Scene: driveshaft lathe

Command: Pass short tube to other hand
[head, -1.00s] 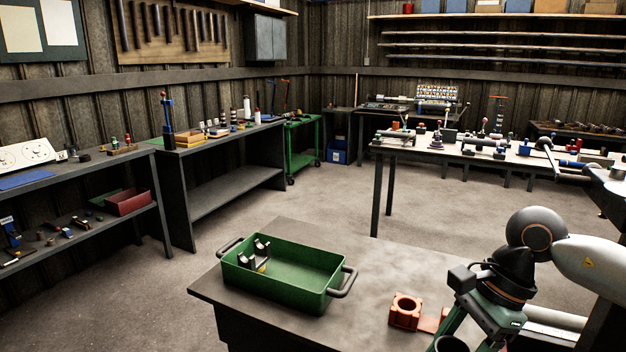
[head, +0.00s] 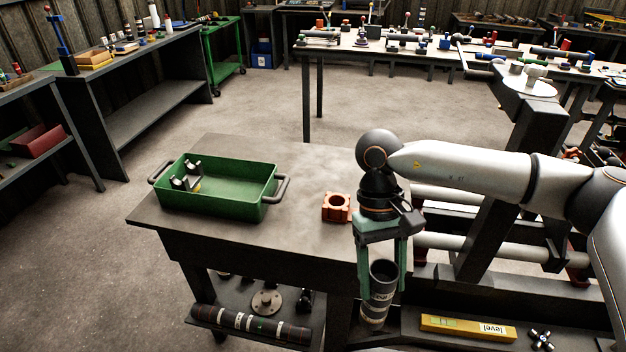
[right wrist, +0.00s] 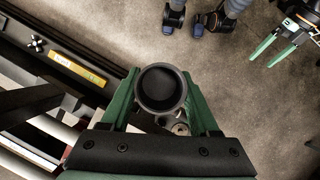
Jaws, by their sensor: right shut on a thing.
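The short tube (head: 376,308), dark at its open upper end and lighter below, hangs roughly upright between the green fingers of my right gripper (head: 383,284). The gripper points down in front of the table's right part. In the right wrist view, the tube's dark round opening (right wrist: 161,88) faces the camera, with a green finger on each side. My left gripper (right wrist: 259,63) shows at the upper right of the right wrist view, its two green fingers apart and empty, well away from the tube. It is outside the head view.
A green tray (head: 222,200) with grey metal parts stands on the table (head: 285,170). An orange block (head: 336,207) lies close to my right gripper. Below are a dark shaft (head: 250,324) on the lower shelf and a yellow level (head: 467,328). Open floor lies left of the table.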

